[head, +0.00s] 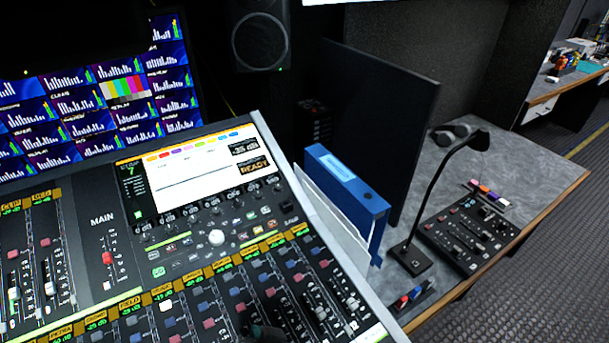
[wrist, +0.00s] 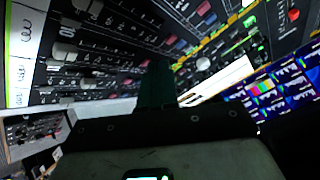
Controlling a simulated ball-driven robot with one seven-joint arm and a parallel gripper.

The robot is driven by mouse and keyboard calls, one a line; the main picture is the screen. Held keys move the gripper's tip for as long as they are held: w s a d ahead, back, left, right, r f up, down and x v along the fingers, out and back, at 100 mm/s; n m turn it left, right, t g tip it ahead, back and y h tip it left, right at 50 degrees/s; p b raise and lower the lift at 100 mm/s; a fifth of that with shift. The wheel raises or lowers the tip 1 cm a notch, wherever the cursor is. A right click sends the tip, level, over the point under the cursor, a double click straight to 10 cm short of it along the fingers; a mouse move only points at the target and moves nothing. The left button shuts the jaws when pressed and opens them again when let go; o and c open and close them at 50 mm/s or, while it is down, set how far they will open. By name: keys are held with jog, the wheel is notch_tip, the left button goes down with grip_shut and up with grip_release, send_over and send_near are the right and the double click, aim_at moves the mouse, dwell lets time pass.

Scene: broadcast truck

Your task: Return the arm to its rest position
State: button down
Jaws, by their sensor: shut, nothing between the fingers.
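My gripper (wrist: 156,75) shows in the wrist view as dark fingers closed together, with nothing between them. It is over the faders of the mixing console (wrist: 110,45). In the head view only a small dark part at the bottom edge looks like my gripper (head: 262,333), in front of the lower faders of the console (head: 85,225). I cannot tell how far the fingertips are above the faders. Most of my arm is out of the head view.
A blue binder (head: 345,190) stands against the console's right side. A black gooseneck lamp (head: 447,185), a small control box (head: 468,232) and headphones (head: 455,132) are on the grey desk. Monitor screens (head: 90,95) are behind the console. Carpet is clear at the right.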

jog(key=d, duration=0.4)
jog(key=w+d+f+h, duration=0.1)
jog(key=d, duration=0.3)
jog(key=w+d+f+h, duration=0.1)
jog(key=d, duration=0.4)
jog(key=shift+w+d+f+g, duration=0.1)
jog(key=shift+f+g, duration=0.15)
jog(key=shift+g, duration=0.15)
jog(key=s+d+f+n+g+h, duration=0.15)
jog(key=s+d, duration=0.25)
jog(key=d, duration=0.6)
jog(key=s+d+f+g+h, duration=0.15)
jog(key=s+d, duration=0.25)
jog(key=d, duration=0.7)
jog(key=s+d+f+g, duration=0.1)
jog(key=s+f+g, duration=0.2)
jog(key=s+f, duration=0.3)
jog(key=s, duration=0.5)
jog(key=shift+f+g+y, duration=0.2)
jog(key=shift+g+y, duration=0.2)
